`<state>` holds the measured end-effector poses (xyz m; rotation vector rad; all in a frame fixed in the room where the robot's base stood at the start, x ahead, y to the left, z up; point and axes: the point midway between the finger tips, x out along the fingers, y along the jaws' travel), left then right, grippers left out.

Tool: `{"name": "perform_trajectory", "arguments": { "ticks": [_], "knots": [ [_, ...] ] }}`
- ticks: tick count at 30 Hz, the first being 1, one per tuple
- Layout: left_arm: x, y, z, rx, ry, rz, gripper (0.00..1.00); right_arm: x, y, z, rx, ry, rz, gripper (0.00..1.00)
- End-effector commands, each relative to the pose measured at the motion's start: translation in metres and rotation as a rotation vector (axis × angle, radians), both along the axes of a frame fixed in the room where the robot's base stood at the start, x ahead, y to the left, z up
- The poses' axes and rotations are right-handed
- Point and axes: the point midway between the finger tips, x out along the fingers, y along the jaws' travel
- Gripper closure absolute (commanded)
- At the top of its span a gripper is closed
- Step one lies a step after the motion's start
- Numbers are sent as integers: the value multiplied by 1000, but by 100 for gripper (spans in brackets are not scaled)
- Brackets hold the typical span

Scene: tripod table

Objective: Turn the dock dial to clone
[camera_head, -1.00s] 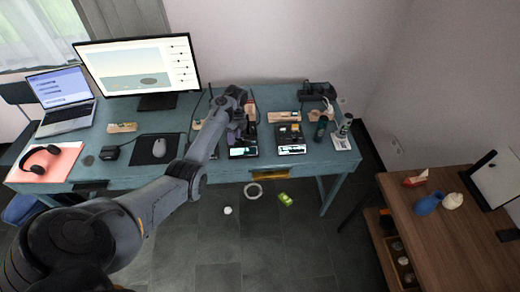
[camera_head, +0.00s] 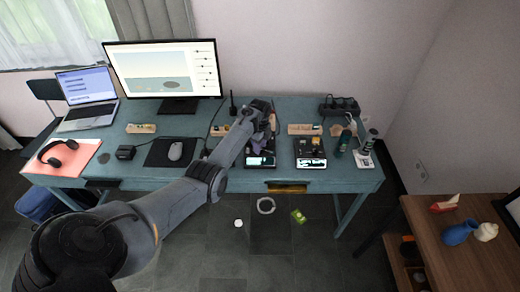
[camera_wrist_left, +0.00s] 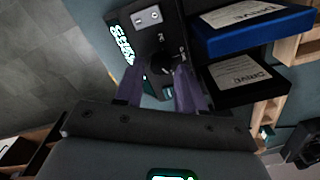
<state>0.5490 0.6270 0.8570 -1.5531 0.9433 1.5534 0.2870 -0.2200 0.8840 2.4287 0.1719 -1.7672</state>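The dock (camera_head: 262,160), a black unit with a lit screen, stands on the teal table near its front edge, under my left gripper. In the left wrist view the dock (camera_wrist_left: 150,38) shows a plate with two silver buttons and lit text along one side. Its dark round dial (camera_wrist_left: 161,66) lies between my left fingertips and is partly hidden by them. My left gripper (camera_wrist_left: 159,80) has purple fingers, spread apart on either side of the dial; contact is unclear. In the head view the left gripper (camera_head: 260,143) largely covers the dock. My right gripper is out of view.
A blue labelled drive (camera_wrist_left: 250,30) and a black labelled drive (camera_wrist_left: 245,80) sit close beside the gripper. A second black device (camera_head: 310,154) stands right of the dock.

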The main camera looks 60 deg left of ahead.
Motion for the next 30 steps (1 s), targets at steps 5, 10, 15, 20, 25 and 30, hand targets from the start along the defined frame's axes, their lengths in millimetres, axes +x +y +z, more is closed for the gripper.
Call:
{"name": "perform_trajectory", "arguments": {
  "ticks": [5,10,15,20,25,30],
  "knots": [
    [0,0,-11,1,0,0,61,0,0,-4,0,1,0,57],
    [0,0,-13,1,0,-1,61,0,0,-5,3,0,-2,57],
    [0,0,-13,1,0,0,63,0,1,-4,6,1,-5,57],
    [0,0,-13,1,0,0,87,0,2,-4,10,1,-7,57],
    [0,0,-13,1,0,0,100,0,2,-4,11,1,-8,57],
    [0,0,-12,1,0,19,100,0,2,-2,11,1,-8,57]
  ]
}}
